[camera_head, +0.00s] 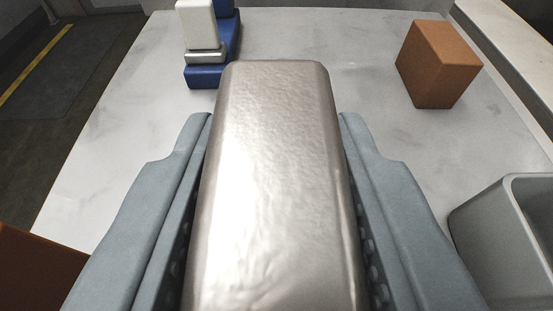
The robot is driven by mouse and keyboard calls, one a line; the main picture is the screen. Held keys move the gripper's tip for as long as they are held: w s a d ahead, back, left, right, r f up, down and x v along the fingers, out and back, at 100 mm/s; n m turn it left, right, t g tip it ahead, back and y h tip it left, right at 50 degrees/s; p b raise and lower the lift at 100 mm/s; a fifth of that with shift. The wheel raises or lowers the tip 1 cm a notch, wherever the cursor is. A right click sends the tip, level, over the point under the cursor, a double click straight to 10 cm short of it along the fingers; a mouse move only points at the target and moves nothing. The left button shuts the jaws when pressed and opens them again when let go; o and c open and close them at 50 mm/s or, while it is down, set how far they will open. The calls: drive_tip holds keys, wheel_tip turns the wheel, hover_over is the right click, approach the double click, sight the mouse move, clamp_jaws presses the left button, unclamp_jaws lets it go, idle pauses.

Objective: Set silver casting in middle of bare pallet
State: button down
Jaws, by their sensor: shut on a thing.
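The silver casting (275,170) is a long block with rounded edges and a slightly rough metal surface. It fills the middle of the view. My gripper (277,130) is shut on it, with one grey finger along each long side. The casting hides what lies directly beneath and behind it. I cannot tell its height above the pale surface. No pallet can be made out in this view.
A blue fixture (212,75) with a white block (197,22) stands at the back left of the pale marbled table (330,35). A brown block (437,65) stands back right. A grey bin (485,222) is at the right, a brown object (38,268) at lower left.

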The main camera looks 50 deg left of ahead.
idle(0.3)
drive_tip(key=c, duration=1)
unclamp_jaws()
drive_tip(key=shift+f, duration=0.1)
drive_tip(key=shift+c, duration=0.2)
drive_tip(key=shift+s+d+r, duration=0.1)
drive_tip(key=shift+d+r, duration=0.1)
drive_tip(key=v, duration=1.1)
drive_tip(key=shift+s+d, duration=0.2)
drive_tip(key=shift+d, duration=0.05)
drive_tip(key=shift+r, duration=0.1)
